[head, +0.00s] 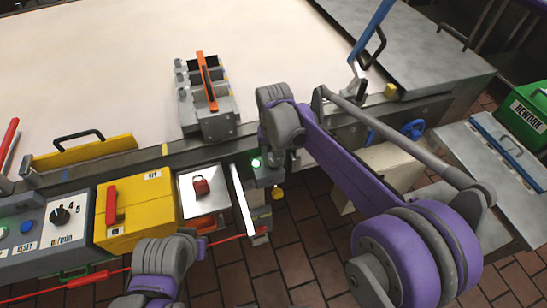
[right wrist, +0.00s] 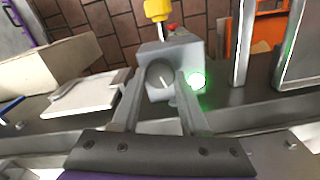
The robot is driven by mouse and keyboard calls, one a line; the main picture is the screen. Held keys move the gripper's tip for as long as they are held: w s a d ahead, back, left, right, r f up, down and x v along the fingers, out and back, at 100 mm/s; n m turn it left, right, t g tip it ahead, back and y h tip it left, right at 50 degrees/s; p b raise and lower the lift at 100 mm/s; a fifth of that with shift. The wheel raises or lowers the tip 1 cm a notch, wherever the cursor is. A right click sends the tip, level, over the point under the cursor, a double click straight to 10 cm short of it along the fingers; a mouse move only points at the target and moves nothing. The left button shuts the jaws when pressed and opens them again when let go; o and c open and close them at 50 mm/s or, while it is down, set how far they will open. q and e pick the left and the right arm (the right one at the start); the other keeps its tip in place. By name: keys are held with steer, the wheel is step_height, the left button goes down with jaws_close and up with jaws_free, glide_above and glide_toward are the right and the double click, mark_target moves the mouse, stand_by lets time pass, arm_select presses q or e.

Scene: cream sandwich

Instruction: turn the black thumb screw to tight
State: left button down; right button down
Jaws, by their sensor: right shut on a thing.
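The black thumb screw (right wrist: 160,78) is a round dark knob with a pale line across its face, on a grey block (right wrist: 184,52). In the right wrist view my right gripper (right wrist: 161,84) has its two fingers on either side of the knob, shut on it. In the head view the right gripper (head: 269,172) is beside the block at the front rail, and my wrist hides the knob. A green lamp (right wrist: 197,80) glows on the block; it also shows in the head view (head: 256,162). My left gripper does not show; only part of that arm is at the bottom.
A yellow box (head: 137,212) with a red handle and a tray with a red item (head: 200,186) stand left of the block. A grey carriage with an orange handle (head: 206,80) sits on the pale table (head: 130,50). A blue lever (head: 372,32) rises at upper right.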

mark_target(274, 161)
steer(key=shift+m, duration=1.6)
steer(key=shift+c, duration=2.1)
jaws_free()
steer(key=shift+r, duration=0.1)
step_height(274, 161, up, 11)
steer(key=shift+p, duration=0.4)
